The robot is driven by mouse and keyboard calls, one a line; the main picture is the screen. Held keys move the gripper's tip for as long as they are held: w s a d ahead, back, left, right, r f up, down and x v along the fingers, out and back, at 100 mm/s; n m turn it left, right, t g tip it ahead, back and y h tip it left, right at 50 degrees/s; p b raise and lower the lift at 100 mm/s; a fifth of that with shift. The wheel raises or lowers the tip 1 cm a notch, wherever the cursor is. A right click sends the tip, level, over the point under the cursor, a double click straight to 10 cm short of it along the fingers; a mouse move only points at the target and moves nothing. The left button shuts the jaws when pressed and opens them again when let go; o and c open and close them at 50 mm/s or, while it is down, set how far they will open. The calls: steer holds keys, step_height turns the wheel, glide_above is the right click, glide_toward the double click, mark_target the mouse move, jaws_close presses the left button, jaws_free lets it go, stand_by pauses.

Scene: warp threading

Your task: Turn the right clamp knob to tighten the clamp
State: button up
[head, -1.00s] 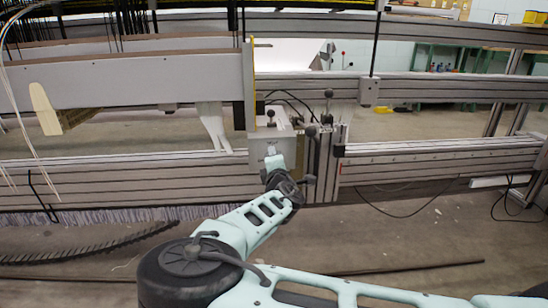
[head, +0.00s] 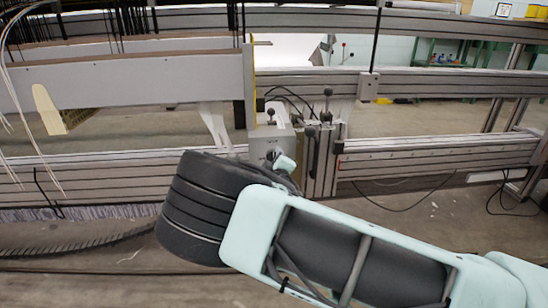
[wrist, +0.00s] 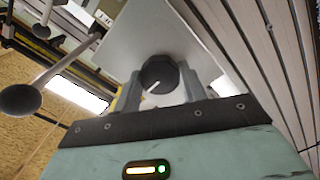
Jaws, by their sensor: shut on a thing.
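The black round clamp knob (wrist: 158,74) has a white pointer line and sits on the face of a light grey clamp box (wrist: 140,32) in the wrist view. My gripper (wrist: 161,82) has one grey finger on each side of the knob and is shut on it. The white line points toward the lower left of the picture. In the head view the clamp box (head: 264,143) stands on the machine's rail. There my own arm covers most of my gripper, so its fingers cannot be made out.
Levers with black ball ends (head: 328,93) stand beside the box, and one ball-ended lever (wrist: 20,100) is close on the left in the wrist view. Grooved metal rails (head: 430,155) run left and right. White threads (head: 30,110) hang at the far left.

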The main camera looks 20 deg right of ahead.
steer(key=shift+m, duration=0.3)
steer(key=o, duration=1)
steer(key=shift+c, duration=0.2)
steer(key=s+a+p, duration=0.3)
steer(key=s+p, duration=0.2)
steer(key=s, duration=1.2)
steer(key=shift+s+f, duration=0.1)
